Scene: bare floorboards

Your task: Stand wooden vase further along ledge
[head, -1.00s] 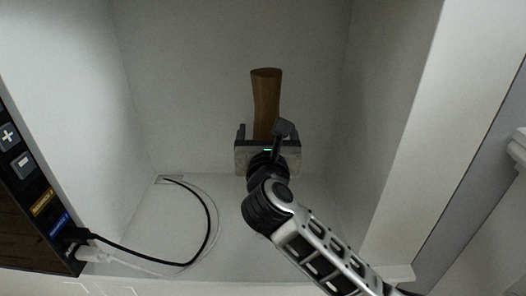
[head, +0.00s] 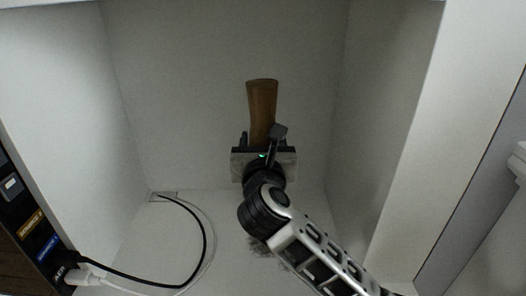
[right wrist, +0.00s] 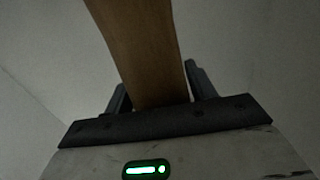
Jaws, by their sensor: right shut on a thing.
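The wooden vase (head: 262,105) is a tall brown piece, slightly wider at its top, near the back wall of a pale recess in the head view. My right gripper (head: 261,142) reaches in from the lower right and is shut on the vase's lower part. In the right wrist view the vase (right wrist: 140,45) rises between the two dark fingers of the gripper (right wrist: 158,92), leaning a little in the picture. The vase's base is hidden behind the gripper, so I cannot tell whether it touches the ledge (head: 225,215). My left gripper is not in view.
A black cable (head: 205,235) and a white cable loop over the ledge at the left, from a dark device (head: 40,235) with coloured labels. Pale side walls stand left and right of the vase. The ledge between cables and arm looks clear; a dark smudge lies beside the arm.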

